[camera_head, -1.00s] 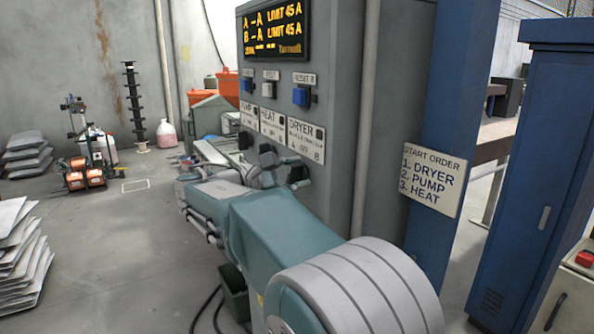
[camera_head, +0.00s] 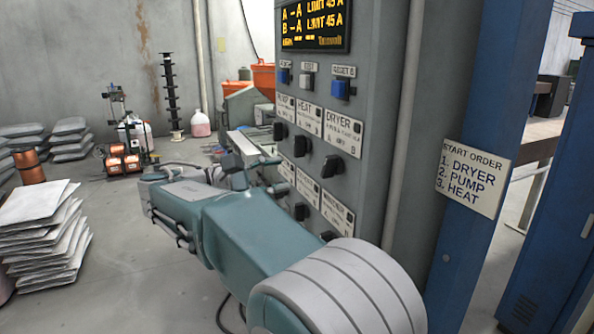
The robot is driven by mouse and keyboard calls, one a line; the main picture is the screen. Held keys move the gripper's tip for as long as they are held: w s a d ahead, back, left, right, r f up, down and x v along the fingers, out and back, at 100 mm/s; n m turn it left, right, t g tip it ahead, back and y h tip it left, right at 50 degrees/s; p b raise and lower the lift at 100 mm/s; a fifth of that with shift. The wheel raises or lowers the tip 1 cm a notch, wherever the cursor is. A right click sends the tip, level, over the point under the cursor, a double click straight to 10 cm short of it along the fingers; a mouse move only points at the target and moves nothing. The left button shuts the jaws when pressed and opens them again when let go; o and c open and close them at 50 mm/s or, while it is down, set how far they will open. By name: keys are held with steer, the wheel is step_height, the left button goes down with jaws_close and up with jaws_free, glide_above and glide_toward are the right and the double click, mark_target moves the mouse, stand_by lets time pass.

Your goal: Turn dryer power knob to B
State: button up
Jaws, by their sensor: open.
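The dryer power knob (camera_head: 333,166) is a black rotary knob on the grey control cabinet, under a white plate (camera_head: 343,134) marked DRYER. The plate's small lettering is hard to read, and I cannot tell which mark the knob points to. Knobs for PUMP (camera_head: 280,131) and HEAT (camera_head: 301,146) sit to its left. My teal arm reaches out from the lower right. My gripper (camera_head: 255,170) is at its far end, small and partly hidden by the arm; it looks open and empty, left of the dryer knob and apart from it.
A yellow-lettered display (camera_head: 316,25) and push buttons (camera_head: 340,88) sit above the knobs. More plates and knobs (camera_head: 300,211) are below. A START ORDER sign (camera_head: 474,176) lists dryer, pump, heat. Stacked sacks (camera_head: 40,235) stand left; open floor lies between them and my arm.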

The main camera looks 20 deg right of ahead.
mark_target(323, 169)
steer(key=shift+a, duration=0.2)
steer(key=d+n, duration=0.1)
steer(key=d, duration=0.3)
steer(key=w+d+n, duration=0.1)
steer(key=d+n, duration=0.1)
steer(key=d, duration=0.1)
steer(key=d+f+n, duration=0.1)
steer(key=d, duration=0.3)
steer(key=shift+w+d+n, duration=0.3)
jaws_close()
